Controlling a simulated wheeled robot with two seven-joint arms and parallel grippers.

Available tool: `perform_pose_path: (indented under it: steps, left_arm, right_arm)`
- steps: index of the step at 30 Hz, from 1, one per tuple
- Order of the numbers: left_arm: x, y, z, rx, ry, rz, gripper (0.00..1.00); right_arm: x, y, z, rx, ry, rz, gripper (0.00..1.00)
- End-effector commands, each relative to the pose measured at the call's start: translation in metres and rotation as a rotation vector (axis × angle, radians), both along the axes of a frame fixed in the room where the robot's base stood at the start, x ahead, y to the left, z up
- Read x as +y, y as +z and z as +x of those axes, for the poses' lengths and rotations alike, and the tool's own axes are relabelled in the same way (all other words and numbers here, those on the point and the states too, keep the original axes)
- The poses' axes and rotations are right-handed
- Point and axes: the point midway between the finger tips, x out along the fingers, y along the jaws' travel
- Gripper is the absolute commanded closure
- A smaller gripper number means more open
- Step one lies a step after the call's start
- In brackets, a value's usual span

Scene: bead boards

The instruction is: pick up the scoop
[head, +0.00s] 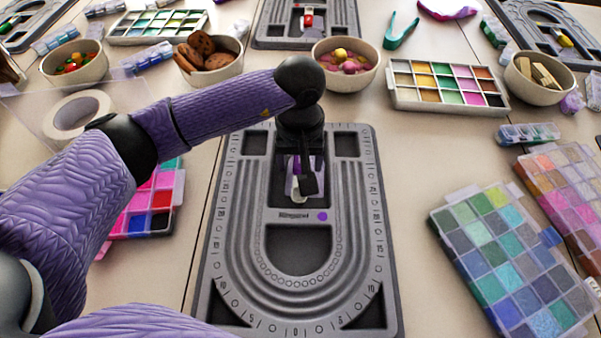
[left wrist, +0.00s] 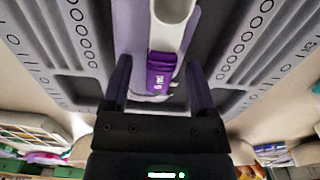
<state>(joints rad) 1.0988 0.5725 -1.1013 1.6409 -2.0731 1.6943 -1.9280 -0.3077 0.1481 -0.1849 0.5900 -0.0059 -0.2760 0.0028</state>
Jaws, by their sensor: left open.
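The scoop is white with a purple handle part. In the left wrist view the scoop (left wrist: 162,70) lies between my two fingers, with gaps at its sides. In the head view only a whitish part of the scoop (head: 296,187) shows, in the upper middle recess of the grey bead board (head: 230,230). My left gripper (head: 306,178) points down over that recess, open around the scoop. Its fingers (left wrist: 160,88) also show in the wrist view. My gripper and wrist hide much of the scoop from the head. My right gripper is out of view.
Bowls of candy (head: 75,80), cookies (head: 215,76), pink and yellow pieces (head: 348,91) and wafers (head: 523,92) stand behind. A bead tray (head: 405,98) and clear bead boxes (head: 510,265) lie to the right. A tape roll (head: 62,112) is at left. Bare table flanks the board.

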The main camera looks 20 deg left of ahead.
Motion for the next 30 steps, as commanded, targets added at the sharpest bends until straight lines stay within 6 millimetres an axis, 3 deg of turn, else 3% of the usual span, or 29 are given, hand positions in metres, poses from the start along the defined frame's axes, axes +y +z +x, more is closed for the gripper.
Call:
perform_pose_path:
  steps: [3,13,23,30]
  left_arm:
    - [0.000,0.002,0.000,-0.001,0.000,-0.001,0.28]
    - [0.000,0.002,0.000,-0.001,0.000,0.000,0.98]
    - [0.000,0.006,0.000,-0.002,0.000,0.000,1.00]
    - [0.000,0.067,0.001,-0.007,-0.001,0.000,1.00]
  right_arm:
    - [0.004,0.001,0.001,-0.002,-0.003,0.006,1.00]
    - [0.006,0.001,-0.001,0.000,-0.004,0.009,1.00]
    - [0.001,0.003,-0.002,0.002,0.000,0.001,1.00]
    - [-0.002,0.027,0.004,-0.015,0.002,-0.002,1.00]
